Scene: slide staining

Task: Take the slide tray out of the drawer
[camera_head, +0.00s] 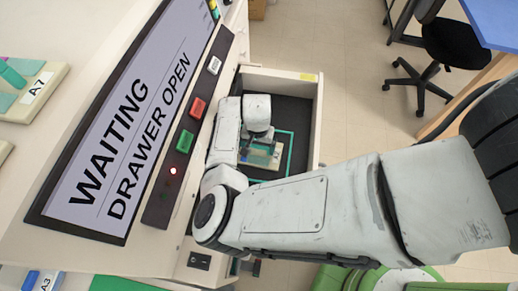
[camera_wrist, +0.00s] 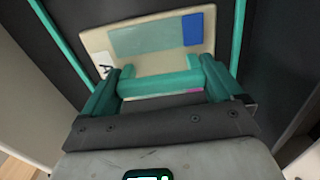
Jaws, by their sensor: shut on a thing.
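The slide tray (camera_head: 262,157) is a small beige plate in the open drawer (camera_head: 317,130) of the machine. In the wrist view the tray (camera_wrist: 95,42) carries a grey-green slide (camera_wrist: 145,39) with a blue end (camera_wrist: 193,29), and a label with an "A" partly hidden by a finger. My gripper (camera_wrist: 160,82) is shut on the tray's teal handle (camera_wrist: 158,86), one finger at each end. The tray lies over the area framed by a teal outline (camera_head: 290,155) on the dark drawer floor. I cannot tell whether it touches the floor. My wrist partly hides it in the head view.
The machine's screen (camera_head: 120,125) reads "WAITING DRAWER OPEN". Beside it are white (camera_head: 214,65), red (camera_head: 197,107) and green (camera_head: 185,141) buttons. Drawer walls surround the tray. A black chair (camera_head: 455,50) stands at the upper right, beyond open floor.

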